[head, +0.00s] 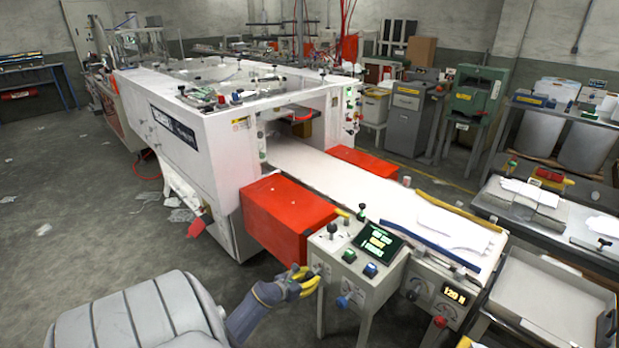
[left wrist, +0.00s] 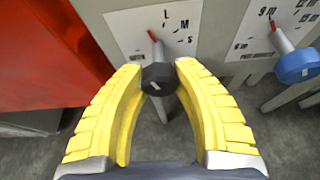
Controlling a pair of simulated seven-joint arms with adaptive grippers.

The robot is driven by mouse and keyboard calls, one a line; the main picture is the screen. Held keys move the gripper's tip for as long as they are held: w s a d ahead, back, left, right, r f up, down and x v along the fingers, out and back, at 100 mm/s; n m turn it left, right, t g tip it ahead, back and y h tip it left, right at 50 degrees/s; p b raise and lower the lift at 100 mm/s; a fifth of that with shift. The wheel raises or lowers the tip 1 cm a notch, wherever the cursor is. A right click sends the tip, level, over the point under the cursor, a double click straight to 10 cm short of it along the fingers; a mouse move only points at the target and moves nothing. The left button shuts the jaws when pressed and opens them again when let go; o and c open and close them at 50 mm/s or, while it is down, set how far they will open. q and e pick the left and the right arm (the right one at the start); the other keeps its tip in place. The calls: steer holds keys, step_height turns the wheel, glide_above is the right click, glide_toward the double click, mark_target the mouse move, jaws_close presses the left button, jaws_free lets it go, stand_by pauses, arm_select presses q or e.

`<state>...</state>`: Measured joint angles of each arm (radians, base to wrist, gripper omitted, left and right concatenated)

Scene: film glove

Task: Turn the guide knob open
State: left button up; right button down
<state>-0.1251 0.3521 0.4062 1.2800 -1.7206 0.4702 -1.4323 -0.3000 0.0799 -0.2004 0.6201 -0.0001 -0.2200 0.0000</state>
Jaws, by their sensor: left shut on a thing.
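My left gripper (head: 302,280) has yellow ribbed fingers and is at the front left of the grey control box (head: 340,262). In the left wrist view its fingers (left wrist: 160,72) are shut on a black knob (left wrist: 159,80), one finger on each side. The knob sits on a shaft in front of a white plate (left wrist: 152,28) marked L, M and S. A red pointer (left wrist: 151,35) shows above the knob, left of the letters. In the head view the gripper mostly hides this knob. My right gripper is not in view.
A blue knob (left wrist: 297,66) with its own scale is close on the right; it also shows in the head view (head: 342,302). A red guard (head: 288,212) stands just left of the box. A screen (head: 378,241) and buttons are on top. The floor at left is mostly open.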

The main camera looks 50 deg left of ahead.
arm_select(q)
steer(key=n+h, duration=0.2)
steer(key=shift+n, duration=0.3)
steer(key=n+h, duration=0.2)
steer(key=n, duration=0.1)
steer(key=shift+f+t, duration=0.1)
steer(key=shift+t, duration=0.3)
steer(key=n+t+h, duration=0.1)
steer(key=n+h, duration=0.1)
steer(key=n, duration=0.2)
steer(key=shift+d+n+t+h, duration=0.1)
steer(key=shift+n+t+h, duration=0.3)
steer(key=shift+n, duration=0.8)
steer(key=o, duration=1.2)
steer(key=shift+o, duration=0.3)
